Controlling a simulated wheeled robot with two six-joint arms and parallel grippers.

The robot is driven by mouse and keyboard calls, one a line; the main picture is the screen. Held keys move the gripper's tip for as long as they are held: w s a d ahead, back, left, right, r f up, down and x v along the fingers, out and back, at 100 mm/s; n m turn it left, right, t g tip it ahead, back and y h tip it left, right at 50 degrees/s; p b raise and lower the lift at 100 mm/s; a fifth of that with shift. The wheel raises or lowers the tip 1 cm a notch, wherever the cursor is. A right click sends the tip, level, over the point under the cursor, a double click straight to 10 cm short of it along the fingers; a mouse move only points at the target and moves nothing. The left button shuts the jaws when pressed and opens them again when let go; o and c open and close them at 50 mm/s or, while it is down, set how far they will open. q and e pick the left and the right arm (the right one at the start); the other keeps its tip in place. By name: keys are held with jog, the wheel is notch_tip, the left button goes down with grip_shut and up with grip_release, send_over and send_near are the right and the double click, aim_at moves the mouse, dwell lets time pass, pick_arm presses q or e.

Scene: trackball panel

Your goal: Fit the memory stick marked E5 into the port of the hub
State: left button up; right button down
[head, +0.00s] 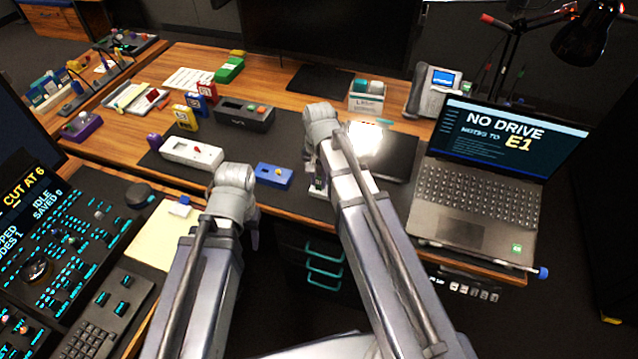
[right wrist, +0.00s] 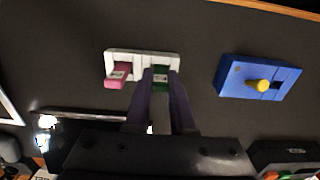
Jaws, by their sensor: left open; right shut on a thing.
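The hub (right wrist: 142,57), a small white block, lies on the dark mat in the right wrist view. A pink stick (right wrist: 118,76) stands in or over its left part. My right gripper (right wrist: 160,88) is shut on a green stick (right wrist: 161,73) at the hub's right part; I cannot tell whether it is seated or just above. The marks on both sticks are too small to read. In the head view the hub (head: 318,193) is largely hidden by my right gripper (head: 320,180). My left gripper (head: 254,238) is open and empty, low at the table's front edge.
A blue box (head: 273,176) with a yellow knob stands beside the hub. A laptop (head: 480,195) reading "NO DRIVE, NOTES TO E1" stands right.

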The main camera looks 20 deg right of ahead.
aim_at(319, 177)
jog(key=shift+r, duration=0.1)
notch_tip(319, 177, up, 10)
jog(key=p, duration=1)
pick_arm(q)
notch_tip(319, 177, up, 10)
